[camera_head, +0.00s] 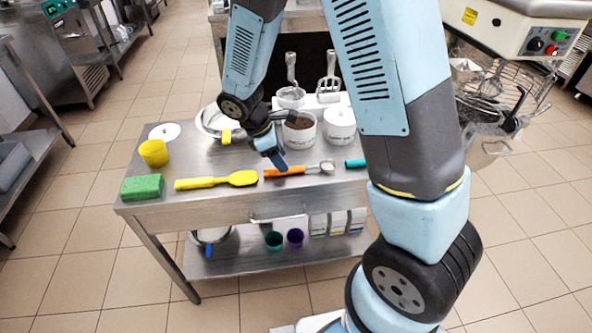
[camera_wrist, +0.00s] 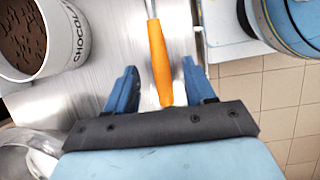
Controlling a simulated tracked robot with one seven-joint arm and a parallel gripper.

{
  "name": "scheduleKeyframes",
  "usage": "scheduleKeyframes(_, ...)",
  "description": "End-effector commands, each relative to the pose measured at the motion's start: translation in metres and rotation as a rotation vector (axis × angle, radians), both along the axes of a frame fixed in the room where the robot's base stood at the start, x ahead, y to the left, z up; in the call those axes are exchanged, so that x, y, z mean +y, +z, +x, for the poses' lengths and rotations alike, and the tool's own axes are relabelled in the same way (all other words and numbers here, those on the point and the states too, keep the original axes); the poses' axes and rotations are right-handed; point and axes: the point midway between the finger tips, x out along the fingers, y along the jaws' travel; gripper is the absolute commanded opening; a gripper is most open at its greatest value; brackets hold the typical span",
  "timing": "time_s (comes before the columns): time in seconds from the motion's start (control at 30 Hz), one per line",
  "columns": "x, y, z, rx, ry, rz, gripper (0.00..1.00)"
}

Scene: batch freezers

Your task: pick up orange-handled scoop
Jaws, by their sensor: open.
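The orange-handled scoop (camera_head: 290,171) lies on the steel table near its front edge, with its metal bowl to the right. In the wrist view its orange handle (camera_wrist: 158,62) lies between my gripper's two blue fingers, and the bowl is out of frame. My gripper (camera_head: 272,160) is over the left end of the handle. In the wrist view my gripper (camera_wrist: 160,88) is open, with gaps between the handle and both fingers. I cannot tell how far above the handle the fingers are.
A yellow spatula (camera_head: 216,181) lies left of the scoop, with a green sponge (camera_head: 142,187) and yellow cup (camera_head: 154,153) further left. A tub of chocolate (camera_wrist: 60,40) stands beside my gripper. A teal-handled tool (camera_head: 355,163) lies to the right. The steel table (camera_head: 190,158) is bare between these.

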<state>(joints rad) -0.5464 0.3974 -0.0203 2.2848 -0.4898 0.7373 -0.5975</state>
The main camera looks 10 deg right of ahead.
Motion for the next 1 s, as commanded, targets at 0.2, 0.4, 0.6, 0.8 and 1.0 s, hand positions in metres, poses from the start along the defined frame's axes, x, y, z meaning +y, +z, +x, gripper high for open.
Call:
scheduleKeyframes(0.2,-0.008,-0.029,0.002,0.003,0.0,-0.003,0.54)
scheduleKeyframes(0.4,-0.014,-0.042,0.001,0.002,0.001,-0.001,0.54)
scheduleKeyframes(0.6,-0.014,-0.042,0.001,0.001,0.002,-0.001,0.54)
scheduleKeyframes(0.8,-0.014,-0.042,0.001,0.002,0.001,-0.001,0.49)
scheduleKeyframes(1.0,-0.014,-0.042,0.001,0.002,0.001,-0.001,0.3)
